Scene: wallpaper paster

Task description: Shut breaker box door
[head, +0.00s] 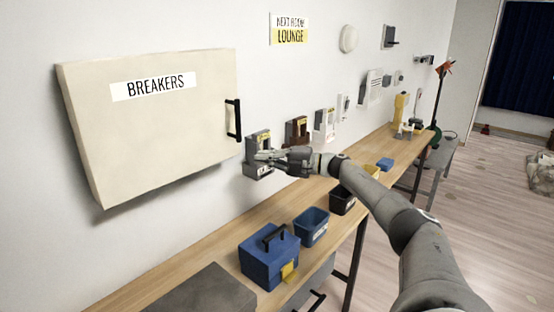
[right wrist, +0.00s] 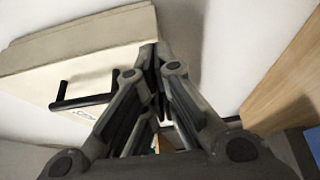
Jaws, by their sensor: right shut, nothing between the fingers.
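The cream breaker box (head: 150,140) hangs on the white wall at the left, with a "BREAKERS" label on its door. The door looks flush with the box, though a small gap cannot be ruled out. Its black bar handle (head: 233,119) is at the door's right edge. My right gripper (head: 262,156) is shut and empty, to the right of and below the handle, apart from it. In the right wrist view the box (right wrist: 85,50) and the handle (right wrist: 82,103) lie left of the shut fingers (right wrist: 150,65). My left gripper is not in view.
Small wall devices (head: 297,130) hang right of the box, close around my right gripper. A wooden workbench (head: 215,235) runs below, with a blue toolbox (head: 268,262), a blue bin (head: 311,228) and a black bin (head: 342,202). The wall around the handle is clear.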

